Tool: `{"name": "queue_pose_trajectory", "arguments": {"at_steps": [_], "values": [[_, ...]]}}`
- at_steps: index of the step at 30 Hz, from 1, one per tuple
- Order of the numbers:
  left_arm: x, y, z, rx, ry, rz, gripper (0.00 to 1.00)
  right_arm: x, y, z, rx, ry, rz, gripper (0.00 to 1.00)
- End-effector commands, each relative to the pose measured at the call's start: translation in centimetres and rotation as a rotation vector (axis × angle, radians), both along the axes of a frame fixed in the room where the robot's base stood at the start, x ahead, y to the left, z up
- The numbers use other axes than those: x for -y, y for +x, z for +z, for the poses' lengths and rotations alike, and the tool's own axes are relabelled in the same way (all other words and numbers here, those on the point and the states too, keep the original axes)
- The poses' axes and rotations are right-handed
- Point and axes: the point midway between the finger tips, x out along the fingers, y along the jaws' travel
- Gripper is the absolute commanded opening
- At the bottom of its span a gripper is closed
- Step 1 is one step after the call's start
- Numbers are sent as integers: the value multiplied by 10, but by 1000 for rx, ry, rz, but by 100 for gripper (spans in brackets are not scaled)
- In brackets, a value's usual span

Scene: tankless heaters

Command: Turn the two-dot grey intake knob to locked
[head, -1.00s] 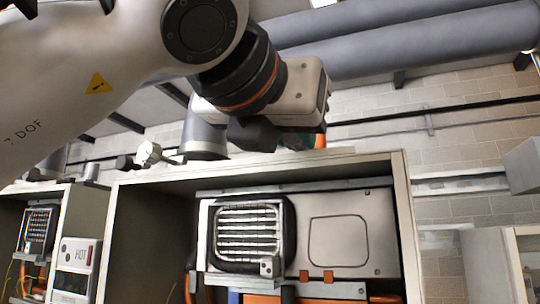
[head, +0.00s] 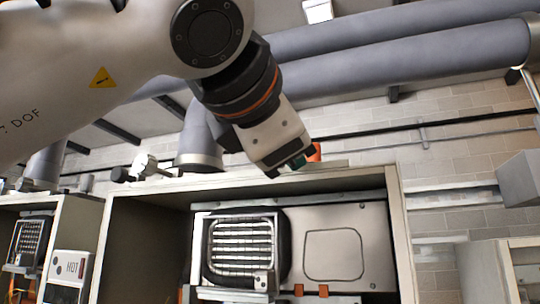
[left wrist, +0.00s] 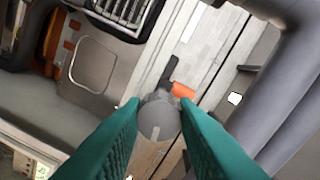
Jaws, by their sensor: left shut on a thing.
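My left gripper (head: 297,164) is at the top edge of the open heater cabinet in the head view, tilted down to the right. In the left wrist view its green fingers (left wrist: 160,108) are shut on a round grey knob (left wrist: 158,122), one finger on each side. The knob has a pale line on its face; I cannot make out any dots. A dark piece (left wrist: 168,73) and an orange piece (left wrist: 183,90) lie just beyond it. The gripper hides the knob in the head view. My right gripper is not in view.
The cabinet (head: 125,246) holds a ribbed grille (head: 242,246) and a pale panel (head: 333,252). A white fitting with a dark end (head: 143,166) stands left on its top. A box marked HOT (head: 69,268) is at left. Large grey ducts (head: 400,62) run behind.

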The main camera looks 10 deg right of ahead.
Motion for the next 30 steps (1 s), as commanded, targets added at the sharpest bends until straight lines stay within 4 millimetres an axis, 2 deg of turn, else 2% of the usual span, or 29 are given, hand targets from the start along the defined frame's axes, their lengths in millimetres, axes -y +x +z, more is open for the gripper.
{"name": "queue_pose_trajectory", "arguments": {"at_steps": [12, 27, 28, 30], "values": [[0, 0, 0, 92, 135, -2, 3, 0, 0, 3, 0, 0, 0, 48], [0, 0, 0, 100, 148, -1, 3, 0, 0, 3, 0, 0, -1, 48], [0, 0, 0, 100, 148, -1, 29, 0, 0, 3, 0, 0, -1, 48], [0, 0, 0, 100, 148, -1, 41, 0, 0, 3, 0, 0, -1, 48]]}}
